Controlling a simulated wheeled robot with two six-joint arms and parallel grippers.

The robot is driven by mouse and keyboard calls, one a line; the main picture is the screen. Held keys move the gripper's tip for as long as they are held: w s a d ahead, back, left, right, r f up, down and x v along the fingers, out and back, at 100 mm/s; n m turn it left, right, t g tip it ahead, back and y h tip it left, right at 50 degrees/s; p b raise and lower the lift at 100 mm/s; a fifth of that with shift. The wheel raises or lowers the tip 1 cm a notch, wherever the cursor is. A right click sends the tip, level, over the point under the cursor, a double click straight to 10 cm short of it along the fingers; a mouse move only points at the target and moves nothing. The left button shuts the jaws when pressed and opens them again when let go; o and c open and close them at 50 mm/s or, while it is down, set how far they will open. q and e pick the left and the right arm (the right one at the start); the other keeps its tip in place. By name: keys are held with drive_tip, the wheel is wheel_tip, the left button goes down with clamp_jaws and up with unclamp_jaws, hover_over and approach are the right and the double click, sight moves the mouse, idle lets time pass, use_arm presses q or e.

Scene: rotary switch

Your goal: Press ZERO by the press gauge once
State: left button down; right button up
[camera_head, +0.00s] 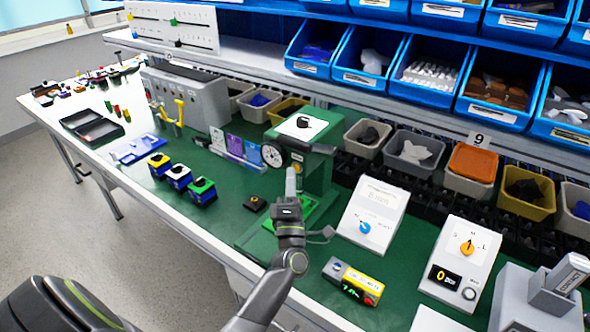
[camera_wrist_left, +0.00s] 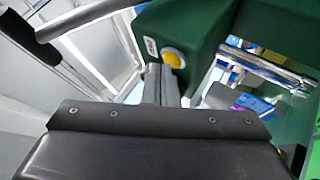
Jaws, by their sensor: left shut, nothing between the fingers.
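The green press (camera_head: 322,165) stands mid-bench, with a round white-faced gauge (camera_head: 272,155) on its left side. In the left wrist view, a round yellow button (camera_wrist_left: 173,58) sits on the green press housing (camera_wrist_left: 185,22), beside a small white label (camera_wrist_left: 151,46) too small to read. My left gripper (camera_head: 291,171) is upright in front of the press, below and right of the gauge. In the wrist view its fingers (camera_wrist_left: 161,72) are shut and empty, with the tips at the button's lower left edge. I cannot tell whether they touch it. My right gripper is not in view.
Several small boxes (camera_head: 178,176) stand left. Bins line the back. Some green bench is clear around the press.

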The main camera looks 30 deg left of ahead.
use_arm(q)
drive_tip(key=shift+w, duration=0.2)
drive_tip(key=shift+s, duration=0.1)
idle(0.4)
drive_tip(key=shift+s, duration=0.75)
drive_tip(key=s, duration=0.3)
drive_tip(key=s+p, duration=0.1)
drive_tip(key=s, duration=0.1)
drive_tip(key=shift+a, duration=0.25)
idle(0.5)
